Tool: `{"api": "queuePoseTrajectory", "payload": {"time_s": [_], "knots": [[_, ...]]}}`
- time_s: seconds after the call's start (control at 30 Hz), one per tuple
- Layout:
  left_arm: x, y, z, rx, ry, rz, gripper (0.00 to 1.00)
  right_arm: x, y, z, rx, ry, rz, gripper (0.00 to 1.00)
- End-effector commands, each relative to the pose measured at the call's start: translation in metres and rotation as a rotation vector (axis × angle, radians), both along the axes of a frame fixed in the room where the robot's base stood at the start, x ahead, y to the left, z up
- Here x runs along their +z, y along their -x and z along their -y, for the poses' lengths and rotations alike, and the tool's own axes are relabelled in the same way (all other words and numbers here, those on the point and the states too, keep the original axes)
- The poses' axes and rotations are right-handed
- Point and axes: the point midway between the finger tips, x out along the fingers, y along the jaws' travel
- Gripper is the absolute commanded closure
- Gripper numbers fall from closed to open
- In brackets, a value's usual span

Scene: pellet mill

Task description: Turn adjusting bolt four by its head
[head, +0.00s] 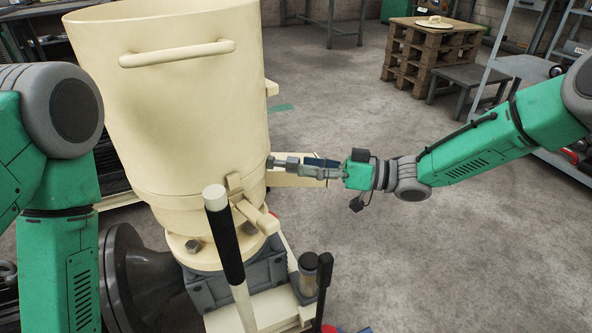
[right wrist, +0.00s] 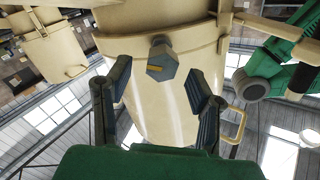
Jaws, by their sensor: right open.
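A grey hex bolt (head: 278,162) sticks out from the right side of the cream hopper (head: 170,90). In the right wrist view its hex head (right wrist: 161,64) faces the camera and carries an orange mark. My right gripper (head: 308,166) is beside the bolt, in line with it. Its two dark fingers are open, one on each side of the bolt head in the right wrist view, with gaps to both. I cannot tell whether the fingertips reach past the head. My left arm shows at the left edge of the head view, but its gripper is out of view. No bolt number is readable.
A lever with a black grip (head: 223,235) stands upright in front of the hopper. A cream bracket (head: 257,215) and a shorter black lever (head: 323,280) are near the base. A stack of pallets (head: 415,65) and a grey shelf stand far back right.

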Motion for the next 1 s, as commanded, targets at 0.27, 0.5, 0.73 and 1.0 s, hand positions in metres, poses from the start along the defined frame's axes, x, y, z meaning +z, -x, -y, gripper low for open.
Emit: {"api": "queuePoseTrajectory", "payload": {"time_s": [0.27,0.5,0.73,1.0], "knots": [[-0.009,0.000,0.000,0.001,0.000,0.000,0.60,-0.001,-0.006,-0.027,-0.001,-0.002,-0.002,0.52],[-0.009,0.000,0.000,0.001,0.000,0.000,0.60,0.000,-0.007,-0.029,-0.002,-0.002,-0.002,0.52],[-0.009,0.000,0.000,0.000,0.000,0.000,0.60,0.000,-0.007,-0.030,-0.001,-0.001,-0.001,1.00],[-0.009,0.000,0.000,0.000,0.000,0.000,0.60,0.000,-0.008,-0.030,-0.003,0.002,0.010,1.00]]}}
